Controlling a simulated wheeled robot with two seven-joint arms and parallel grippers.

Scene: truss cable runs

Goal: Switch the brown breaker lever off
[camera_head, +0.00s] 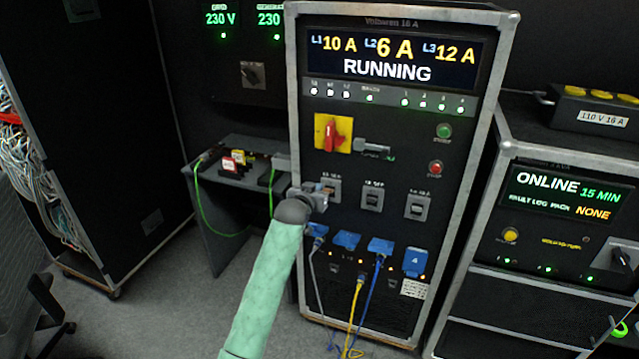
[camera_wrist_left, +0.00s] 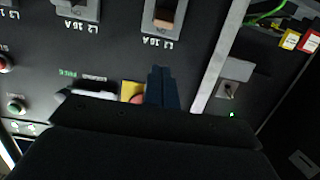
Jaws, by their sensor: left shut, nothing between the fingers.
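The brown breaker lever (camera_wrist_left: 163,17) sits in a pale housing at the top of the left wrist view, which shows the panel upside down. In the head view it is the leftmost breaker (camera_head: 331,188) of a row on the rack front, partly covered by my gripper. My left gripper (camera_head: 318,197) is shut and empty, just in front of that breaker. In the left wrist view its fingertips (camera_wrist_left: 160,70) lie in line with the lever, with a gap between them in the picture. I cannot tell the lever's position. My right gripper is out of view.
Two more breakers, the middle (camera_head: 372,198) and the right one (camera_head: 417,206), stand beside it. A red rotary switch (camera_head: 333,134) on a yellow plate is above. Blue sockets (camera_head: 347,240) with hanging cables are below. A small table (camera_head: 232,180) stands left of the rack.

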